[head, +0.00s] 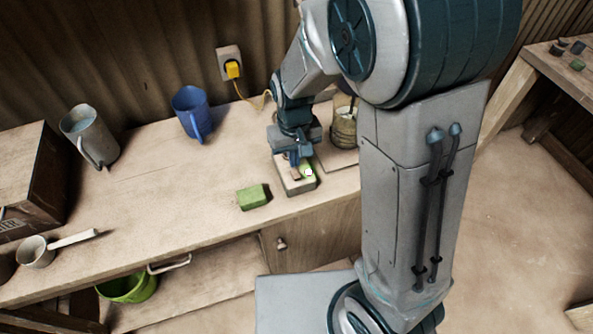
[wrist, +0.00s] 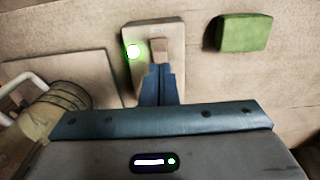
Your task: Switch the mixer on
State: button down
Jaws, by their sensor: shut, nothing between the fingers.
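A pale switch box (head: 298,188) lies on the bench, with a small rocker (wrist: 159,46) and a bright lamp glowing white-green (head: 308,172). The box (wrist: 140,32) and its lamp also show in the wrist view. My gripper (head: 294,160) is shut and empty, pointing down at the box. In the wrist view its fingertips (wrist: 160,70) are at the near end of the rocker; I cannot tell whether they touch it. A jar-like vessel (head: 343,130), perhaps part of the mixer, stands behind, partly hidden by my arm. It also shows in the wrist view (wrist: 58,108).
A green block (head: 252,197) lies just left of the box. A blue mug (head: 190,112), a grey jug (head: 88,135) and a pan (head: 38,250) stand farther left. A yellow plug (head: 233,70) sits in the wall socket. The middle bench top is clear.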

aim_at(296, 171)
notch_tip(296, 171, up, 4)
jog(key=p, duration=0.2)
jog(key=shift+r+p, duration=0.1)
jog(key=shift+p, duration=0.3)
jog(key=s+d+r+m+t, duration=0.3)
jog(key=s+d+r, duration=0.9)
jog(key=r, duration=0.2)
jog(key=shift+s+t, duration=0.3)
jog(key=shift+s, duration=0.05)
dwell(0.8)
